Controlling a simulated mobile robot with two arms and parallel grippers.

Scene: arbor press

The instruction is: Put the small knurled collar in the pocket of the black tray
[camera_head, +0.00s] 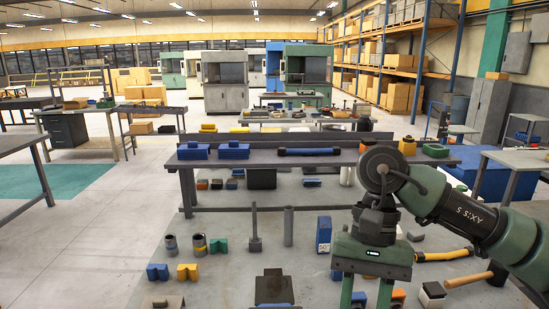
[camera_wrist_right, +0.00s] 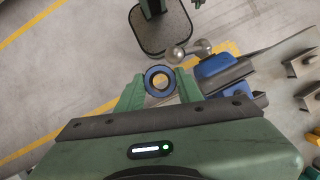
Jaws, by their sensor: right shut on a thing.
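My right gripper (camera_head: 366,292) comes down from the right in the head view, its two green fingers cut off by the bottom edge. In the right wrist view, my gripper (camera_wrist_right: 160,92) is shut on a small round collar, a dark ring with a blue tint (camera_wrist_right: 160,71). The collar's open hole faces the camera, and the floor and a yellow line show through it. Any knurling is too small to make out. The collar is not visible in the head view. I cannot identify the black tray or its pocket with certainty in either view. My left gripper is not in view.
A dark workbench (camera_head: 240,163) carries blue blocks (camera_head: 233,150) and a blue bar (camera_head: 307,151). A dark block (camera_head: 273,288) sits at the bottom centre. A ball-ended handle (camera_wrist_right: 188,51) shows beyond my fingers.

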